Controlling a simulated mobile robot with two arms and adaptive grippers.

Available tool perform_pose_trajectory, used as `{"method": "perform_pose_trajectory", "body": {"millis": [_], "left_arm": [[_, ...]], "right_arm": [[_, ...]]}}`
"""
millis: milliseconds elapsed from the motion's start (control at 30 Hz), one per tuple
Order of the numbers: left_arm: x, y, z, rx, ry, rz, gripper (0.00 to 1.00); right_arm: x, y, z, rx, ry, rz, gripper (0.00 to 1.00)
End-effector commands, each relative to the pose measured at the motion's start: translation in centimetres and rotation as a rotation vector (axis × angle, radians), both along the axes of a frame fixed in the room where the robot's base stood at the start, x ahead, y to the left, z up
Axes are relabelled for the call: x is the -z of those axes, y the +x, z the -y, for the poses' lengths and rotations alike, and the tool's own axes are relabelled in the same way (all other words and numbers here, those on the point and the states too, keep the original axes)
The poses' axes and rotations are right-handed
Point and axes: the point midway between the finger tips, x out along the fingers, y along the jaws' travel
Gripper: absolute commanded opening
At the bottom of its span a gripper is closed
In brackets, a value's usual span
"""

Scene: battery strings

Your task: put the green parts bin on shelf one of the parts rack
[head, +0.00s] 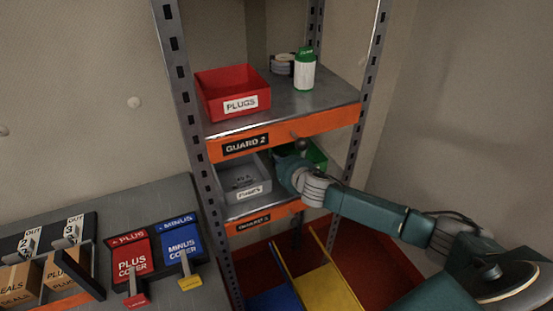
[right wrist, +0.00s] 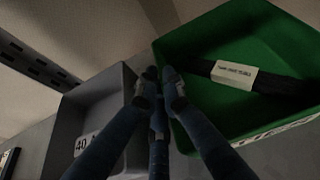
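The green parts bin (head: 318,156) sits at shelf level behind the orange lip in the parts rack, right of a grey bin; my right gripper partly hides it. In the right wrist view the green bin (right wrist: 215,45) holds a dark bundle with a pale label. My right gripper (head: 290,163) reaches in between the two bins. Its fingers (right wrist: 160,82) are drawn together at the green bin's left wall, one inside it and the others outside, and look shut on that wall. Whether the bin's underside touches the shelf is hidden. My left gripper is not in view.
The grey bin (head: 242,182) stands close on the left. The upper shelf, marked GUARD 2 (head: 246,146), holds a red PLUGS bin (head: 232,92) and a green-topped white container (head: 304,72). Rack posts flank the opening. A bench (head: 190,205) with plus and minus covers stands left.

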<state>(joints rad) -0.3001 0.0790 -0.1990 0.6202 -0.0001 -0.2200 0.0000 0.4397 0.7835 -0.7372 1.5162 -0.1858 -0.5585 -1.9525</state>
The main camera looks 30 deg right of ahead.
Motion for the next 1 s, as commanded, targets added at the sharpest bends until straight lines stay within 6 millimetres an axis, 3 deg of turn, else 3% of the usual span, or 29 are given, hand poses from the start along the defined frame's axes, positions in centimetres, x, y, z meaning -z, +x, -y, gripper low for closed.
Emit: {"method": "perform_pose_trajectory", "body": {"millis": [33, 100, 467, 667, 1000], "left_arm": [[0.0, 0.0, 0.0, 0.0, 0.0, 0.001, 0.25], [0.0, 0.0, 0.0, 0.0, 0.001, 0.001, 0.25], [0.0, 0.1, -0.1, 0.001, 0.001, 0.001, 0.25], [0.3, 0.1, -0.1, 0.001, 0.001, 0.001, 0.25], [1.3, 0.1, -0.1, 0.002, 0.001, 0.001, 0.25]], "right_arm": [[0.0, 0.0, 0.0, 0.0, 0.0, -0.001, 0.16], [0.1, 0.0, 0.0, 0.0, 0.0, -0.001, 0.25], [-0.2, -0.3, 0.0, 0.0, 0.0, -0.002, 0.25], [-1.2, -2.8, -0.1, -0.002, -0.002, -0.001, 0.25], [-3.7, -8.9, -0.6, -0.002, -0.002, -0.002, 0.25]]}}
